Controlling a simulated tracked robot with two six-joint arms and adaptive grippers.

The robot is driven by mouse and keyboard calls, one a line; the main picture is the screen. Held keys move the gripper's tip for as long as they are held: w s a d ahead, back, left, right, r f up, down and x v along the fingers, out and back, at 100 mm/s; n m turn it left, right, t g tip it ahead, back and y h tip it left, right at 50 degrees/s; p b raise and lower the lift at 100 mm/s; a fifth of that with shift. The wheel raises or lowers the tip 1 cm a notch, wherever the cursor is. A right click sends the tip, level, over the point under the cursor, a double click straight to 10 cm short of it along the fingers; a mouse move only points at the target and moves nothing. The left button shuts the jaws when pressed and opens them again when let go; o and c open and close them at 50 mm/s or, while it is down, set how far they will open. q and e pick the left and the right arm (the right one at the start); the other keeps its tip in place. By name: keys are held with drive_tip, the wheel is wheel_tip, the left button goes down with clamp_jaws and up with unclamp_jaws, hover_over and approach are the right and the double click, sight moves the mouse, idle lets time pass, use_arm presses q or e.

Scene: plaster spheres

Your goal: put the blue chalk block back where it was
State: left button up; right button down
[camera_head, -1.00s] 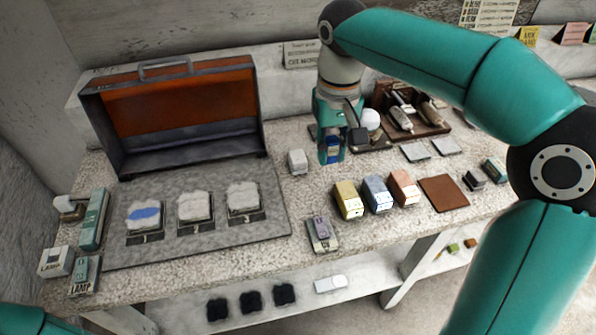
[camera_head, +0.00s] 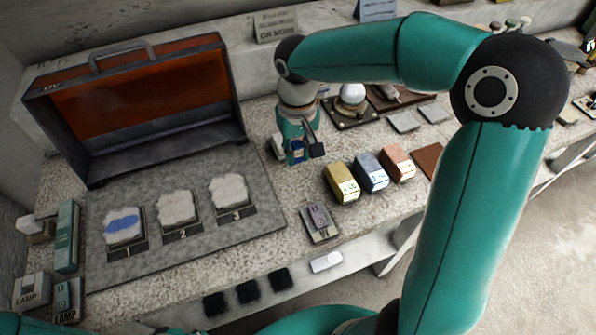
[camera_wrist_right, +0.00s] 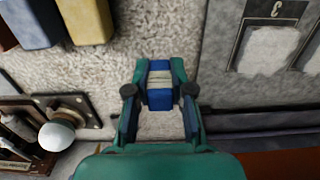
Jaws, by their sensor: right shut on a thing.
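The blue chalk block (camera_head: 297,150) is a small blue piece with a pale band around it, clearest in the right wrist view (camera_wrist_right: 160,86). My right gripper (camera_head: 299,155) is shut on it, with a finger on either side of the block in the right wrist view (camera_wrist_right: 160,82). The gripper hangs over the speckled table, between the grey mat and the coloured boxes. I cannot tell how far the block is above the table. My left gripper is not in view.
A grey mat (camera_head: 165,245) carries white slabs numbered 1 to 3; slab 1 (camera_head: 124,226) has a blue patch. An open case (camera_head: 140,105) stands behind it. Yellow (camera_head: 341,182), blue (camera_head: 371,171) and orange (camera_head: 398,163) boxes stand right. A small white block (camera_head: 277,146) is partly hidden by the gripper.

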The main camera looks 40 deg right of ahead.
sight(298, 145)
drive_tip(key=shift+f, duration=3.75)
drive_tip(key=shift+f, duration=0.2)
drive_tip(key=c, duration=1)
unclamp_jaws()
drive_tip(key=shift+r, duration=0.1)
drive_tip(key=shift+s, duration=0.1)
drive_tip(key=shift+r, duration=0.1)
wheel_tip(298, 145, up, 12)
drive_tip(key=shift+r, duration=0.1)
